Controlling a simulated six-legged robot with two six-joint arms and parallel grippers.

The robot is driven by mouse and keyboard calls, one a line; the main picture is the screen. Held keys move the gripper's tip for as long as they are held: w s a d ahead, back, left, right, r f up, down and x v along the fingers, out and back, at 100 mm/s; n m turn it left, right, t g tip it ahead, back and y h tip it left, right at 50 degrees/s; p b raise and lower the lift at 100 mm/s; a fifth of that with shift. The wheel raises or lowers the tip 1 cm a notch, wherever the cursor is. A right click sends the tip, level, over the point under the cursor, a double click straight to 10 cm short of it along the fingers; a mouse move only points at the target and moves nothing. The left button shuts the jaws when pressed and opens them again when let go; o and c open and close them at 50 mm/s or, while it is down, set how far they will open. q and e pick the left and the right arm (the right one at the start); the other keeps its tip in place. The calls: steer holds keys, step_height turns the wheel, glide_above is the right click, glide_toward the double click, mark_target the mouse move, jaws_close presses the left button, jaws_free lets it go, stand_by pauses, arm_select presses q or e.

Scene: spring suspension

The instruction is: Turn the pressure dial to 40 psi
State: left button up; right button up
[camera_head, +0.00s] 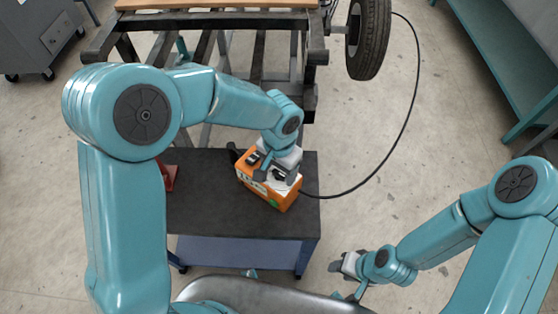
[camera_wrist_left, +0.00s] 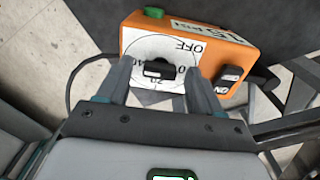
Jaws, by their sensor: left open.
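The orange pressure box (camera_head: 262,187) sits on the dark cart top, with a hose coming from its right side. In the left wrist view, the box (camera_wrist_left: 225,47) shows a white dial face (camera_wrist_left: 150,46) marked OFF, 20 and 40, partly covered by my fingers. The black dial knob (camera_wrist_left: 158,70) lies between the two fingers of my left gripper (camera_wrist_left: 160,82), which is open with visible gaps beside the knob. In the head view, my left gripper (camera_head: 277,168) covers part of the box top. My right gripper (camera_head: 342,264) is right of the cart, apart from the box.
The black cart top (camera_head: 225,215) has free room in front of the box. A red object (camera_head: 168,177) lies at its left. A black hose (camera_head: 408,110) curves over the floor towards the tire (camera_head: 368,38). A metal frame (camera_head: 308,85) stands behind the cart.

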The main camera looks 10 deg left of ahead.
mark_target(279, 174)
arm_select(q)
step_height(279, 174, up, 16)
steer(key=shift+p, duration=0.4)
steer(key=shift+s, duration=0.15)
stand_by(0.3)
